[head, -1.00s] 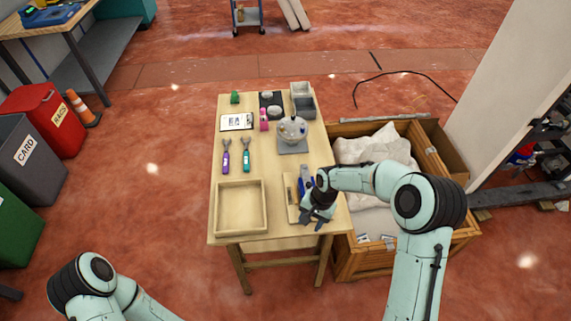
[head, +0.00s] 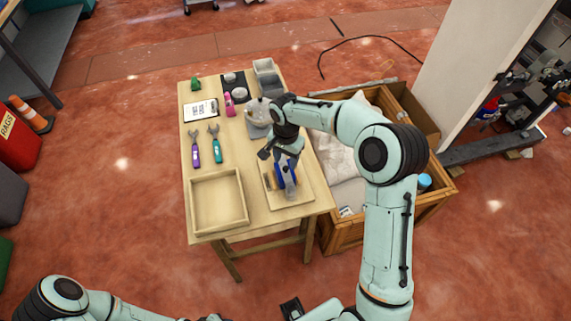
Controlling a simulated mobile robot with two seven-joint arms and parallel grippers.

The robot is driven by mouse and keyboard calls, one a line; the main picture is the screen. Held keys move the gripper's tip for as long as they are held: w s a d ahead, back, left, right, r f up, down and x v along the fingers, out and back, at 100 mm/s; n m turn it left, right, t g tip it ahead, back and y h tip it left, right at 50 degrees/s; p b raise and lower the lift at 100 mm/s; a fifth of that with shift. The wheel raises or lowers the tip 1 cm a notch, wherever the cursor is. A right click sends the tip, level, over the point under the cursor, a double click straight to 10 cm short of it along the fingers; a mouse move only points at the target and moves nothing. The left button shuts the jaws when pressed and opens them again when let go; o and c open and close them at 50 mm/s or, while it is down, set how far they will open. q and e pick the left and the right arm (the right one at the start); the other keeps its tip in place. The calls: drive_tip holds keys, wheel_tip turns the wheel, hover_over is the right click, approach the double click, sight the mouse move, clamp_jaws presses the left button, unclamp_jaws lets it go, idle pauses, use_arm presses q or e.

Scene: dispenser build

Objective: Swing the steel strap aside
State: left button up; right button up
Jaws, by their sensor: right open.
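A long grey strip (head: 352,88) lies along the back edge of the wooden crate (head: 398,230); it may be the steel strap, but I cannot tell for sure. My right gripper (head: 275,154) is open, over the right part of the table, just behind a blue-and-grey tool (head: 287,177) on a light board (head: 296,198). It appears empty and is left of the crate, apart from the strip. My right forearm passes over the crate and hides part of it.
The table (head: 206,229) holds an empty wooden tray (head: 217,230), a purple tool (head: 195,148), a teal tool (head: 215,145), a clipboard (head: 201,109) and a pink item (head: 229,104). White wrapping (head: 325,142) fills much of the crate.

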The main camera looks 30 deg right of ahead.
sight(286, 168)
drive_tip(key=shift+f, duration=1.65)
clamp_jaws()
